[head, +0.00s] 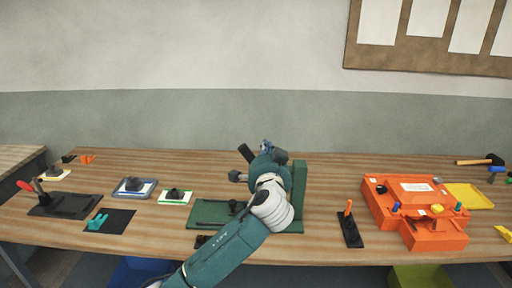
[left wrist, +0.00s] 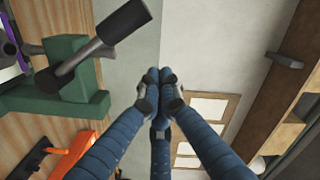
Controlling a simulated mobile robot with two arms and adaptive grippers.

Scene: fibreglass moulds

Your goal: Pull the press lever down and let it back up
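The green press stands in the middle of the table, with its upright column (head: 299,185) and flat base (head: 210,212) partly hidden by my left arm. Its lever has a black grip (head: 246,152) that points up and to the left in the head view. In the left wrist view the lever's black grip (left wrist: 124,19) and grey rod (left wrist: 84,60) show large at upper left, beside the green press frame (left wrist: 75,95). My left gripper (left wrist: 158,90) has its blue fingers drawn together at the tips, with nothing between them, apart from the lever. My right gripper is not in view.
An orange fixture (head: 410,212) and a black stand with an orange-handled tool (head: 349,228) are to the right. A red-handled clamp (head: 50,200) and several small trays lie left.

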